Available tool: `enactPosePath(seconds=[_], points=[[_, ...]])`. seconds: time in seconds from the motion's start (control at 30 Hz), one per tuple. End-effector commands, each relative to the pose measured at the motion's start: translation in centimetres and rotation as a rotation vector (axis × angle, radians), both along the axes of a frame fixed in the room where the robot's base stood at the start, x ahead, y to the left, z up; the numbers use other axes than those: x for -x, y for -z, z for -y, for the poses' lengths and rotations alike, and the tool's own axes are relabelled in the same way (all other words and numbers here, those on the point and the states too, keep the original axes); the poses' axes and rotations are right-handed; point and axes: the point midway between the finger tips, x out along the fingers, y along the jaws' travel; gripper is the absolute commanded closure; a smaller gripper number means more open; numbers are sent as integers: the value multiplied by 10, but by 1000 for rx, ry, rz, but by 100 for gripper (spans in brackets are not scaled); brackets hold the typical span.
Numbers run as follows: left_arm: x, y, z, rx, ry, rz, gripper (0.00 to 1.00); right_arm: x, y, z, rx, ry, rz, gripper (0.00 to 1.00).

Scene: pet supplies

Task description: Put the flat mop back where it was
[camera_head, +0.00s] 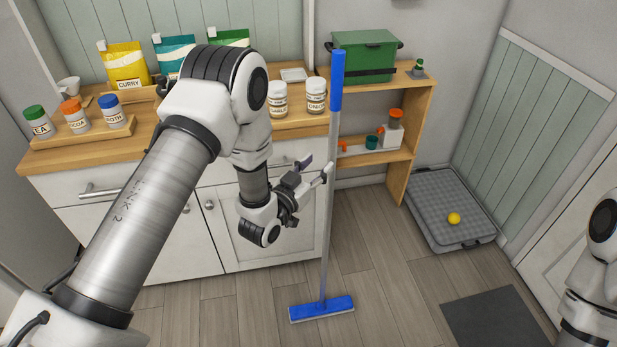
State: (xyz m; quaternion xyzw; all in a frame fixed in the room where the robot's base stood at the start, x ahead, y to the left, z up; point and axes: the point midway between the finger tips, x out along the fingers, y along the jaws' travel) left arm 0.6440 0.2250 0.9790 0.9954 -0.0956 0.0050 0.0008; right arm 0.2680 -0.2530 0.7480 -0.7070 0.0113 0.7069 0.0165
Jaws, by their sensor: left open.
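The flat mop (330,190) stands upright on the wood floor in front of the cabinet. It has a grey pole, a blue grip at the top and a blue flat head resting on the floor. My left gripper (322,172) is open at about mid-height of the pole, with its fingers right at the pole; I cannot tell whether they touch it. Part of my right arm shows at the right edge, and its gripper is out of view.
A wooden counter (60,157) carries jars and pouches. A wooden shelf (412,125) with a green bin (365,55) stands behind the mop. Floor around the mop head is clear.

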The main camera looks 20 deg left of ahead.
Motion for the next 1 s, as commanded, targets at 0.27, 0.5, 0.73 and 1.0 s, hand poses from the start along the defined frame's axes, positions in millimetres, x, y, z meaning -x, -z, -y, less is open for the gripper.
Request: enactPosePath(seconds=[0.27, 0.5, 0.73, 1.0], points=[[41, 1, -8, 1, -2, 0, 52, 0, 11, 0, 0, 0, 0, 60], [50, 22, -8, -7, -6, -84, 52, 0, 10, 0, 0, 0, 0, 60], [179, 182, -16, -70, -73, -837, 52, 0, 10, 0, 0, 0, 0, 60], [368, 241, -28, -114, -170, -1548, 52, 0, 10, 0, 0, 0, 0, 60]])
